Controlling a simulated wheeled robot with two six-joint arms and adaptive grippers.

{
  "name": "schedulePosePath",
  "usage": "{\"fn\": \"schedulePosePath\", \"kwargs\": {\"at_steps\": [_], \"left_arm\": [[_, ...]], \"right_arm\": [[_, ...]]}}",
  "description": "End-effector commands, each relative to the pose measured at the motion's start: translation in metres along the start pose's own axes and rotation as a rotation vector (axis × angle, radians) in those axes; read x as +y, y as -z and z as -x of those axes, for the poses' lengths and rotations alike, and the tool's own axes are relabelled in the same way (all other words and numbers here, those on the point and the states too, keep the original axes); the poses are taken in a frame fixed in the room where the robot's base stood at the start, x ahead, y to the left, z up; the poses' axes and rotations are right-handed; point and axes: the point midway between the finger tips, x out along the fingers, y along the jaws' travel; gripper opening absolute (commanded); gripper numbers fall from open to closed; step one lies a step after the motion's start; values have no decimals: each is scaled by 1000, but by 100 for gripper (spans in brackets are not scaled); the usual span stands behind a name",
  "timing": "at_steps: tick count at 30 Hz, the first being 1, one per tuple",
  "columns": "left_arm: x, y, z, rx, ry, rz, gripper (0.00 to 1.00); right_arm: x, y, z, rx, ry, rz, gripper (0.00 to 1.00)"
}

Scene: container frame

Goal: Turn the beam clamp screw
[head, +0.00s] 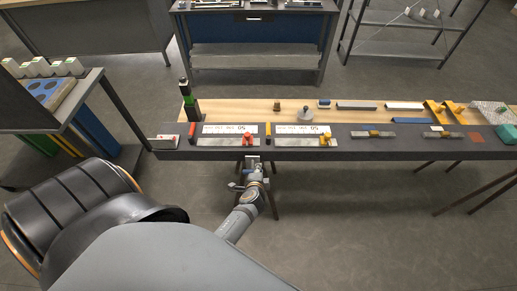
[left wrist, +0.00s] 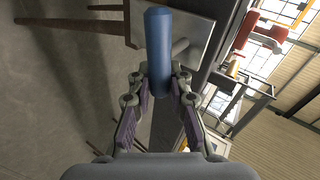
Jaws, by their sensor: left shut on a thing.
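My left gripper (head: 252,166) is at the front edge of the dark bench, near its middle left. In the left wrist view my left gripper (left wrist: 157,90) is shut on a blue rounded rod (left wrist: 158,45), which stands up between its fingers. The rod looks like a handle; what its lower end joins is hidden by the fingers. I cannot make out the beam clamp or its screw threads clearly in either view. My right gripper is not in view.
The long bench (head: 355,155) carries metal strips, white ruled plates (head: 230,129), red-orange pieces (head: 248,138) and yellow brackets (head: 433,110). A side table (head: 40,120) stands at the left. A blue-fronted bench (head: 255,30) and a shelf rack (head: 400,40) stand behind.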

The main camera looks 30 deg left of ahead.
Motion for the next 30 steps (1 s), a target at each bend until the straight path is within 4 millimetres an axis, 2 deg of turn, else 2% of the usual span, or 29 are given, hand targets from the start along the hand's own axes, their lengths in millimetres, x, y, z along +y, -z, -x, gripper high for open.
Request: {"fn": "schedulePosePath", "kwargs": {"at_steps": [9, 25, 26, 30], "left_arm": [[5, -1, -2, -60, -4, -87, 0], [5, -1, -2, -70, -4, -103, 0], [5, -1, -2, -70, -4, -103, 21], [4, -1, -2, -70, -3, -102, 40]], "right_arm": [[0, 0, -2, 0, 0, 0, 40], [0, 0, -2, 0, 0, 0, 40], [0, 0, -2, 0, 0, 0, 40], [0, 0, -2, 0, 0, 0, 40]]}}
